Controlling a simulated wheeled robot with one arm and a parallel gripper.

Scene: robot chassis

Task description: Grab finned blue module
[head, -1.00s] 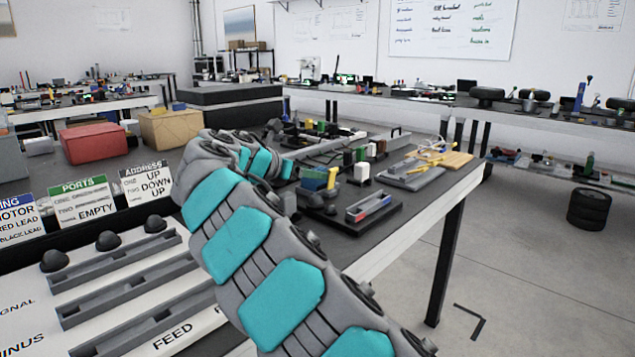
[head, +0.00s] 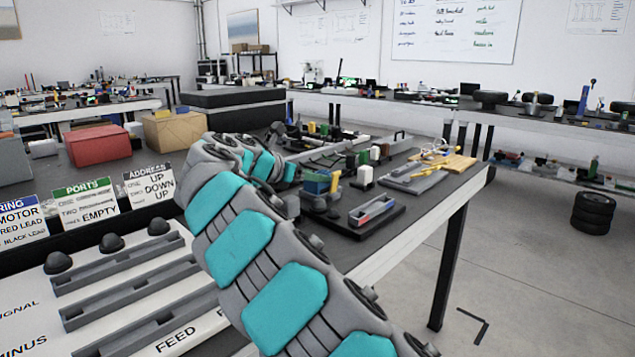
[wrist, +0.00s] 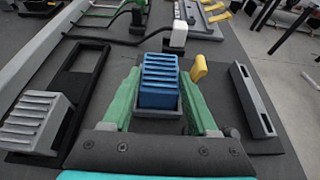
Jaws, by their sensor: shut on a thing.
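The finned blue module (wrist: 160,78) is between the two green fingers of my gripper (wrist: 160,88) in the wrist view, its ridged top facing the camera. My gripper is shut on it. A grey holder (wrist: 166,113) shows around the module's near end; whether the module still rests in it, I cannot tell. In the head view the blue module (head: 314,187) shows just beyond the end of my arm, with its lower part partly hidden.
A grey finned block (wrist: 33,122) lies left, beside a dark frame (wrist: 78,82). A yellow piece (wrist: 199,68) stands close to the right finger. A grey slotted bar (wrist: 252,100) lies further right. A white block with a cable (wrist: 179,36) is ahead.

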